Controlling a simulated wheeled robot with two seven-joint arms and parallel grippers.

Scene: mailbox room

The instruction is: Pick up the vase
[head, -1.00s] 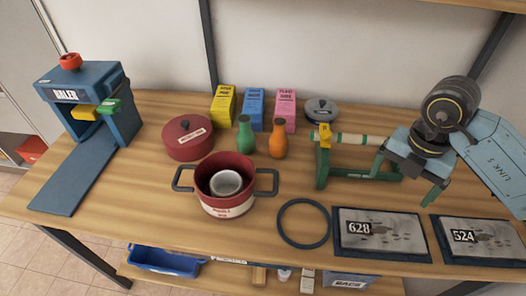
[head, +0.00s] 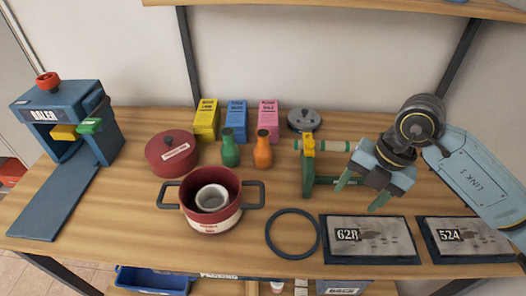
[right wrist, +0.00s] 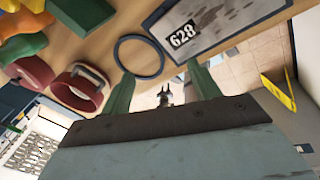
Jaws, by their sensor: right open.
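Two vase-shaped pieces stand upright side by side on the wooden bench: a green one (head: 230,150) and an orange one (head: 263,152). I cannot tell which one the task calls the vase. My right gripper (head: 361,192) is open and empty above the bench, right of both and apart from them, beside the green stand. In the right wrist view its two green fingers (right wrist: 163,90) are spread with nothing between them. My left gripper is not in view.
A green stand with a roll (head: 308,172) stands between my right gripper and the orange piece. A red pot (head: 225,220), red lid (head: 160,158), dark ring (head: 270,247) and several boxes (head: 237,118) surround the pieces. Plate 628 (head: 370,258) lies in front of my gripper.

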